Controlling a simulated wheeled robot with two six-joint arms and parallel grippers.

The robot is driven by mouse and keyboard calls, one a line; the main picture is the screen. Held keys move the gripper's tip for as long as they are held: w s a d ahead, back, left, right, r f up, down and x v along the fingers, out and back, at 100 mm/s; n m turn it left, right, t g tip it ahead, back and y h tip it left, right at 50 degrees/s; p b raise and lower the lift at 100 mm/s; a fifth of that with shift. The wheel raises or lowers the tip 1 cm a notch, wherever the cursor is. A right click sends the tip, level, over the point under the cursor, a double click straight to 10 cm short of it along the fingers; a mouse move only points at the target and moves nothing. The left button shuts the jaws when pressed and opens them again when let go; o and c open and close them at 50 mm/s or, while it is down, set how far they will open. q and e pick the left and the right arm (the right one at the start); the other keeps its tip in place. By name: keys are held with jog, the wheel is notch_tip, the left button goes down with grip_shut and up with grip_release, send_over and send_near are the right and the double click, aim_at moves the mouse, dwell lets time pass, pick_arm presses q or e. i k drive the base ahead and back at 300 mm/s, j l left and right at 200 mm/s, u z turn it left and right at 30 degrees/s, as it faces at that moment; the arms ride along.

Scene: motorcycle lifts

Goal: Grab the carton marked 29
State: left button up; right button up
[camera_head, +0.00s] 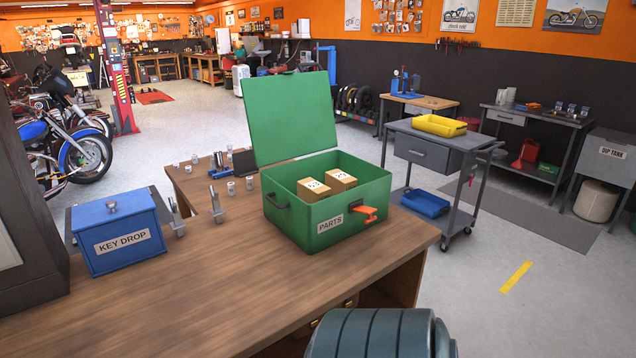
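Two brown cartons stand side by side inside an open green metal box marked PARTS (290,212), on the wooden bench. The left carton (313,194) and the right carton (341,182) each have a white label with a number on top. The numbers are too small to read surely; the right one looks as if it starts with 2, and I cannot tell for certain which is 29. The box walls hide the cartons' lower parts. The green lid (291,115) stands up at the back. Neither of my grippers is in view.
An orange latch (369,213) sticks out of the box front. A blue KEY DROP box (117,232) stands at left; small metal parts (217,207) lie between. Bare bench top lies in front of both boxes.

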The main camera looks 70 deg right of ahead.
aim_at(339, 182)
jog(key=l+z, duration=0.1)
jog(key=z, duration=0.3)
jog(key=l+z, duration=0.1)
jog(key=z, duration=0.3)
jog(key=l+z, duration=0.1)
jog(key=z, duration=0.7)
jog(key=i+l+z, duration=0.1)
jog(key=z, duration=0.3)
